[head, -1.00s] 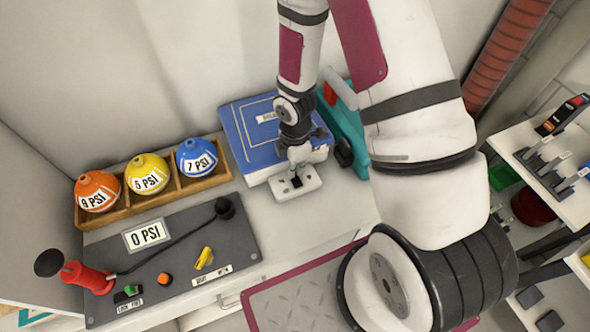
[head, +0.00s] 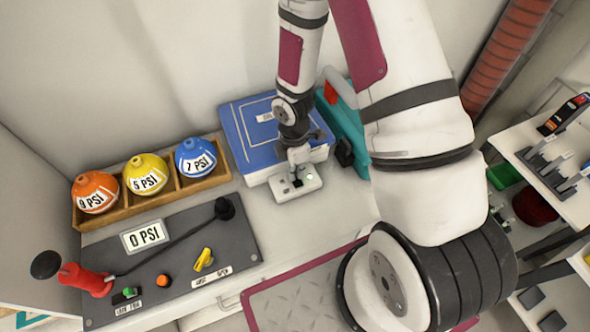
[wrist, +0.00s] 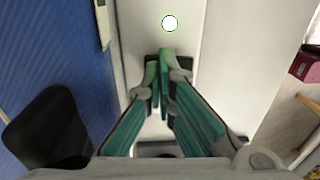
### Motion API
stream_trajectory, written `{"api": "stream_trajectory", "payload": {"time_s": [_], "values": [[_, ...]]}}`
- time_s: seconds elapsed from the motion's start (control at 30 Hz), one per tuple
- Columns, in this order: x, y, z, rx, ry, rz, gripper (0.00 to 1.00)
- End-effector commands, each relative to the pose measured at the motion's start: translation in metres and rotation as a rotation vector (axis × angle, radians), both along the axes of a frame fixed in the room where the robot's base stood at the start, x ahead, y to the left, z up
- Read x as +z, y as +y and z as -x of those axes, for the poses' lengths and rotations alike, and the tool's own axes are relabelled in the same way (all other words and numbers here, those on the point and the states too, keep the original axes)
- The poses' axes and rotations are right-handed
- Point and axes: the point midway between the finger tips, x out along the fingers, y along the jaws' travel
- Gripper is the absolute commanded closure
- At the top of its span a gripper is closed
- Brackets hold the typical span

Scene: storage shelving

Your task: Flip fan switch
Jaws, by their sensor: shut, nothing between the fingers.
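The fan switch is on a small white box (head: 293,186) at the front of the blue case. A small green-white light (head: 310,177) glows on the box's right part, and it also shows in the wrist view (wrist: 170,23). My gripper (wrist: 159,56) is shut and empty, with its teal fingertips together over a dark part of the box. In the head view my gripper (head: 298,166) points down at the box. The fingers hide much of the switch, and I cannot tell whether they touch it.
A blue case (head: 262,135) stands right behind the box, with a teal case (head: 343,118) to its right. A wooden rack (head: 207,181) of coloured balls and a dark pump panel (head: 180,240) are at the left. The counter right of the box is clear.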

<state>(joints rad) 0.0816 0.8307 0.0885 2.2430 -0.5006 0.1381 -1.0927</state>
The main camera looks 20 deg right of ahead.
Motion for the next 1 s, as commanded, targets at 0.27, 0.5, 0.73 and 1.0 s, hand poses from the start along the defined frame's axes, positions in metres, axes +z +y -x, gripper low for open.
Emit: {"api": "stream_trajectory", "payload": {"time_s": [0.27, 0.5, 0.73, 1.0], "values": [[0.002, 0.0, 0.01, 0.0, 0.002, 0.0, 1.0], [0.003, 0.0, 0.016, -0.001, 0.001, 0.0, 1.0], [0.003, 0.0, 0.016, -0.001, 0.0, 0.0, 1.0], [0.023, 0.009, 0.021, 0.001, -0.003, -0.001, 1.0]]}}
